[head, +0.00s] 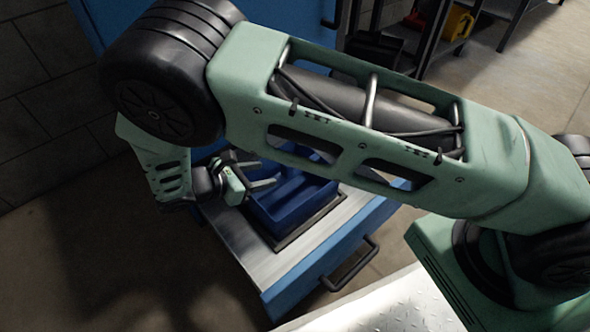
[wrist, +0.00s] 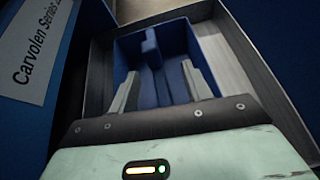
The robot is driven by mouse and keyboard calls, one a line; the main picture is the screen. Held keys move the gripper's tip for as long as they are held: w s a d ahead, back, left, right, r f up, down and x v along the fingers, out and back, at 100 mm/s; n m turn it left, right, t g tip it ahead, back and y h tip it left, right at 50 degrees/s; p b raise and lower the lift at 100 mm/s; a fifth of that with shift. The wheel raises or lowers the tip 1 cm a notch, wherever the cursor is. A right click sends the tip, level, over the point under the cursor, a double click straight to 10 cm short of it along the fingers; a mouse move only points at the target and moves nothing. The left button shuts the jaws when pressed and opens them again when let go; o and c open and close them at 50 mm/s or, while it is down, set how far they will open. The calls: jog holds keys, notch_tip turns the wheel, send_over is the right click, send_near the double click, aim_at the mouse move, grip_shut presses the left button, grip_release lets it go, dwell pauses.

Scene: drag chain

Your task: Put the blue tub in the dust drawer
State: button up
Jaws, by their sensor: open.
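The blue tub (head: 295,205) sits in the dark-edged opening of the pulled-out dust drawer (head: 240,245), partly covered by my arm in the head view. In the wrist view the tub (wrist: 178,45) shows its open top, with a raised blue ridge down its middle. My gripper (head: 277,174) is open over the tub's left part in the head view. In the wrist view its two grey fingers (wrist: 160,85) lie apart, one to each side of the ridge line, with nothing clasped. I cannot tell whether the fingertips touch the tub or how fully it is seated.
The drawer has a bare metal top and a black handle (head: 350,265) on its blue front. A blue cabinet wall with a white label (wrist: 35,45) stands close on the left in the wrist view. A dark shelf (head: 440,45) with a yellow item stands at the back right.

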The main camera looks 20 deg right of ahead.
jog(key=s+d+r+m+g+y, duration=0.3)
jog(key=s+r+m+y, duration=0.9)
jog(key=s+r, duration=1)
jog(key=shift+s+d+r+m+y, duration=0.15)
jog(key=shift+d+r+m+y, duration=0.25)
jog(key=shift+d+r+m, duration=0.15)
jog(key=shift+r, duration=0.1)
